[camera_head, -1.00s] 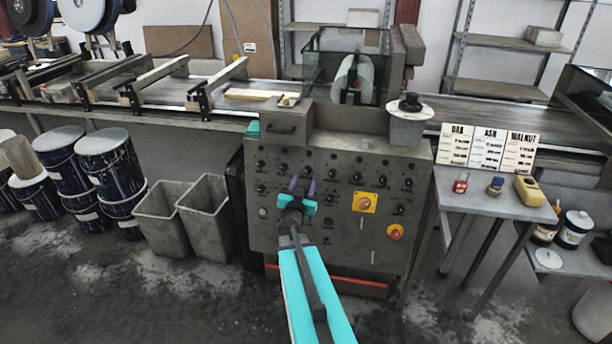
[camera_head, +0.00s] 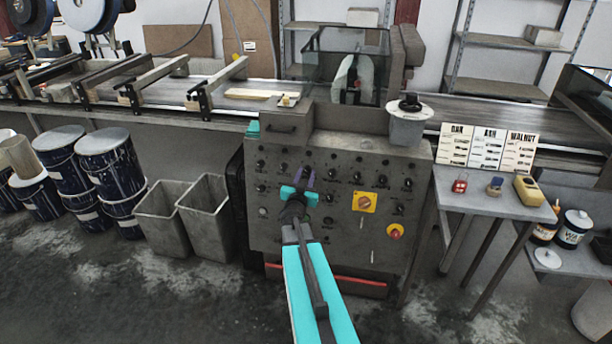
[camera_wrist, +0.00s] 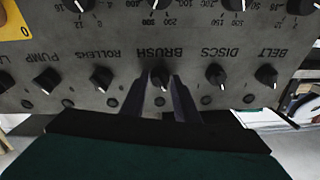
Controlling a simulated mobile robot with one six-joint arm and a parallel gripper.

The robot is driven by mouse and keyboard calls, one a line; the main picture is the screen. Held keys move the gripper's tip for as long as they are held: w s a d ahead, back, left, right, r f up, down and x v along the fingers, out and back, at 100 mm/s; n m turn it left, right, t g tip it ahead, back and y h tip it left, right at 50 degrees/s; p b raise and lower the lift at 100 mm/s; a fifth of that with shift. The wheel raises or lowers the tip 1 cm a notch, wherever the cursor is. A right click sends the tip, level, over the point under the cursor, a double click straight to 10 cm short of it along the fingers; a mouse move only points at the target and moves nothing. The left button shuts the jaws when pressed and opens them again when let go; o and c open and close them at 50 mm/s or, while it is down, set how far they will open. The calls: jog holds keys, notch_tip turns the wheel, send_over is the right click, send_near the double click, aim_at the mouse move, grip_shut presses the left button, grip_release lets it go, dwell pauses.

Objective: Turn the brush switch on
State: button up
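The brush switch (camera_wrist: 160,77) is a small black knob with a pale pointer mark, under the label BRUSH, which appears upside down in the wrist view. It sits in a row of similar knobs on the grey control panel (camera_head: 345,228). My gripper (camera_wrist: 160,76) has its two dark fingers apart, one on each side of this knob, with the knob visible between them. I cannot tell whether the fingers touch it. In the head view my gripper (camera_head: 304,174) is at the panel's upper knob rows and hides some knobs there.
Neighbouring knobs, discs (camera_wrist: 215,75) and rollers (camera_wrist: 102,79), flank the brush knob closely. A yellow rotary switch (camera_head: 365,202) and a red-and-yellow button (camera_head: 395,231) are lower right on the panel. Grey bins (camera_head: 205,218) stand left; a small table (camera_head: 475,193) stands right.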

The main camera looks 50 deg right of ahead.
jog(key=c, duration=0.6)
jog(key=shift+m, duration=0.4)
jog(key=m+g, duration=0.1)
jog(key=m, duration=0.4)
jog(key=shift+w+m+h, duration=0.15)
jog(key=shift+m+h, duration=0.25)
jog(key=m+g, duration=0.1)
jog(key=m, duration=0.2)
jog(key=m+g, duration=0.1)
jog(key=m, duration=0.3)
jog(key=shift+r, duration=0.1)
jog(key=o, duration=1.1)
jog(key=shift+c, duration=0.2)
jog(key=shift+b, duration=0.3)
